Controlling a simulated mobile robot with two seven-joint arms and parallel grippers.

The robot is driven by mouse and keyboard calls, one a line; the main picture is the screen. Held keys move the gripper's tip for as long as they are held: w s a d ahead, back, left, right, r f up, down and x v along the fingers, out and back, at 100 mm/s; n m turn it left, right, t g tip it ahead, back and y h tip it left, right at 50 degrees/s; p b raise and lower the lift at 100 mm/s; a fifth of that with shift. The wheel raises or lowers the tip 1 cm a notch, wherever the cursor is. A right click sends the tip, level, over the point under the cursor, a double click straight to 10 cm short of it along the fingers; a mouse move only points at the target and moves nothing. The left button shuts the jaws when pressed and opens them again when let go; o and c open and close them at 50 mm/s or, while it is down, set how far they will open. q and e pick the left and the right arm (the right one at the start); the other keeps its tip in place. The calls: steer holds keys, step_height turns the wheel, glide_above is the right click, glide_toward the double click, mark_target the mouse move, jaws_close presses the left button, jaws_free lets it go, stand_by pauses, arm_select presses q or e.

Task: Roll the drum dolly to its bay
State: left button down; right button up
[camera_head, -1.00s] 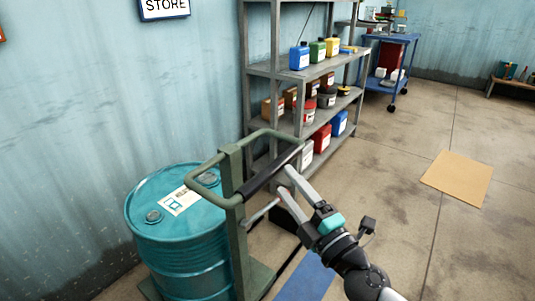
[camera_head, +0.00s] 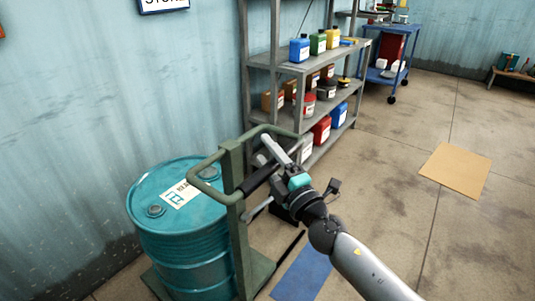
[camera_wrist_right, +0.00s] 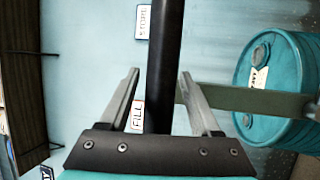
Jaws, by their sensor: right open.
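The drum dolly is a green frame (camera_head: 236,200) with a looped handle and a black grip (camera_head: 262,177). It carries a teal drum (camera_head: 190,240) with a white label, upright beside the blue wall. My right gripper (camera_head: 257,178) is open at the grip, one finger on the far side and one on the near side. In the right wrist view, the black grip (camera_wrist_right: 162,60) runs between the two open fingers (camera_wrist_right: 159,78), and the drum (camera_wrist_right: 270,90) shows at the right. I cannot tell whether the fingers touch the grip. My left gripper is out of view.
A grey shelf (camera_head: 320,112) with several containers stands behind the dolly. A blue floor patch (camera_head: 303,272) lies right of the dolly and a tan floor patch (camera_head: 455,170) farther right. A blue cart (camera_head: 385,75) stands at the back. Floor to the right is mostly clear.

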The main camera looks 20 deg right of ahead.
jaws_close()
stand_by(0.4)
stand_by(0.9)
